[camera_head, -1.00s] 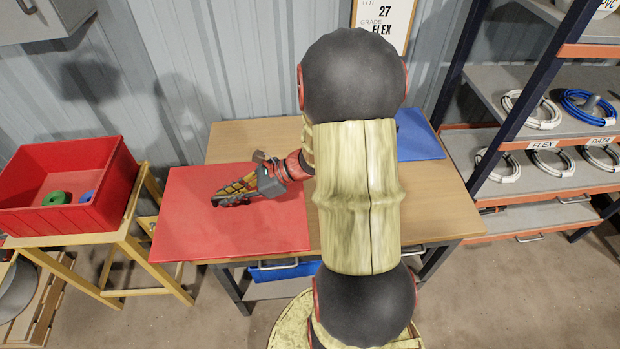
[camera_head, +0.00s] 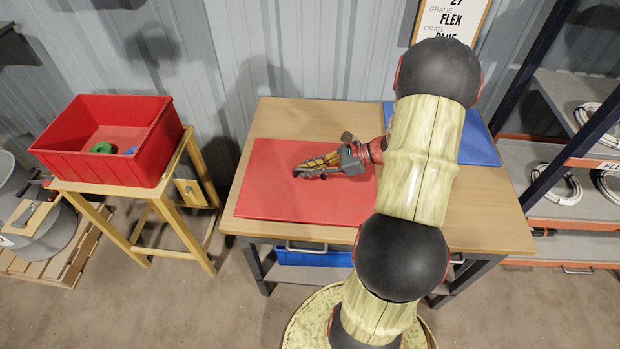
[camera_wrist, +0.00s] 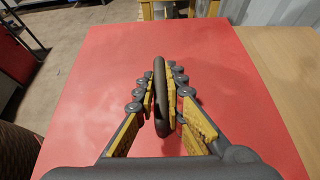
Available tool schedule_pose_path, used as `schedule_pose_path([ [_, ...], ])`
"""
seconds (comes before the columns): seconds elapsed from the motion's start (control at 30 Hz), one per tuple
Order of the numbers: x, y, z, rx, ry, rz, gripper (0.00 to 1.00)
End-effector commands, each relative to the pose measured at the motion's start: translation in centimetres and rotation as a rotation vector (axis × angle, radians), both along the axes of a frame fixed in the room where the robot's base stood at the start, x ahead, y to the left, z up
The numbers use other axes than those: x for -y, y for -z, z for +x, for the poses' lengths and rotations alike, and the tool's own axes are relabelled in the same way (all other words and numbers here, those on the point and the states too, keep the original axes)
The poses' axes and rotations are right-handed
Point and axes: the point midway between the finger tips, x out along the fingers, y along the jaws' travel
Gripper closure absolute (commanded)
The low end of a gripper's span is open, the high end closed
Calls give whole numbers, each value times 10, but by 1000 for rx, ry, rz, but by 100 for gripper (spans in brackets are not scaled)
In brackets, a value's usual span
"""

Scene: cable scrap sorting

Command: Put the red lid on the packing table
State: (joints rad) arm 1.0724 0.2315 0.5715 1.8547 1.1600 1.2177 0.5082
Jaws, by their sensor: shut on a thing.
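The red lid (camera_head: 275,195) is a flat red panel over the left part of the wooden packing table (camera_head: 490,215). Its outline falls within the table top; whether it rests flat or hangs slightly above, I cannot tell. My gripper (camera_head: 303,172) is above the lid's middle. In the wrist view, my gripper (camera_wrist: 162,85) is shut on the lid's dark upright handle, and the red lid (camera_wrist: 90,80) fills most of the picture. Bare table (camera_wrist: 285,60) shows along its right side.
A red crate (camera_head: 95,165) with a green and a blue coil stands on a wooden stand (camera_head: 140,225) at left. A blue panel (camera_head: 478,145) lies at the table's back right, partly behind my arm. A cable shelf (camera_head: 560,225) stands at right.

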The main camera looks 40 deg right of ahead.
Motion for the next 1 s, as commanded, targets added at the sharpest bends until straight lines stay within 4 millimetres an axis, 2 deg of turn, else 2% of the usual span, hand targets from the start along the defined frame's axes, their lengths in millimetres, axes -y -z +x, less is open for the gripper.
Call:
schedule_pose_path([
  [0.1, 1, 21, 0, 0, 0, 2, 100],
  [0.2, 1, 33, 0, 1, 0, 2, 100],
  [0.6, 1, 35, 0, 0, 0, 1, 100],
  [0.63, 1, 35, 0, 0, 0, 1, 87],
  [0.9, 1, 35, 0, -1, 0, 1, 72],
  [1.0, 1, 35, 0, -1, 0, 1, 71],
])
